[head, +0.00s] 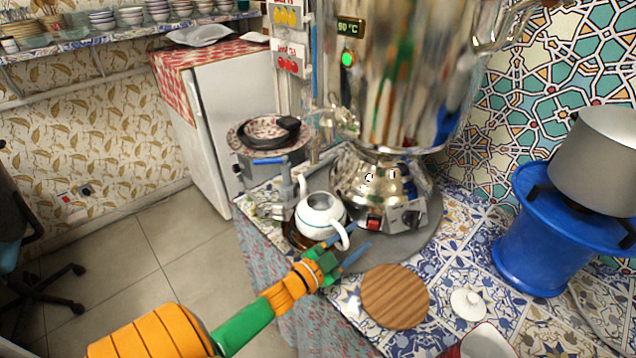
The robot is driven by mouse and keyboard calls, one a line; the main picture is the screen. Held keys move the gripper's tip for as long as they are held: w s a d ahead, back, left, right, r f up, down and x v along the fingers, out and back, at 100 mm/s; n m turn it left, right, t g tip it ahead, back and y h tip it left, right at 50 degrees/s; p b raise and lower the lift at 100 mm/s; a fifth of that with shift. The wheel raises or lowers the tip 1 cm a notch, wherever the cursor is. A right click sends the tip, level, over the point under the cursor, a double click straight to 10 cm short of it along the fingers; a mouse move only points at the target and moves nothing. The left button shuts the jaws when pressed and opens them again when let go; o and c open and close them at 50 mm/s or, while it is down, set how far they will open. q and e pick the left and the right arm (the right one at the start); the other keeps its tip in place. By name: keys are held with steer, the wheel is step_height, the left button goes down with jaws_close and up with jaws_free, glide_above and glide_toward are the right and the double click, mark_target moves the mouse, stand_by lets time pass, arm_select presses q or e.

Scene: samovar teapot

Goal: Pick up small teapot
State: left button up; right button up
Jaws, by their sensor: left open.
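The small white teapot (318,216) has a thin dark band and an open top. It stands upright on a dark round tray (296,237) at the foot of the large shiny samovar (385,120). My left gripper (352,249) comes in from the lower left. Its blue fingers are open and lie at the teapot's near right side, by the white handle. I cannot tell whether they touch it. A small white lid (468,304) lies apart on the tiled counter. My right gripper is not in view.
A round wooden board (395,296) lies on the counter right of my gripper. A blue stand (540,235) with a metal pot (600,160) is at the right. A white fridge (215,120) is behind.

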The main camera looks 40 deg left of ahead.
arm_select(q)
steer(key=shift+s, duration=0.1)
jaws_close()
steer(key=shift+r, duration=0.1)
stand_by(1.1)
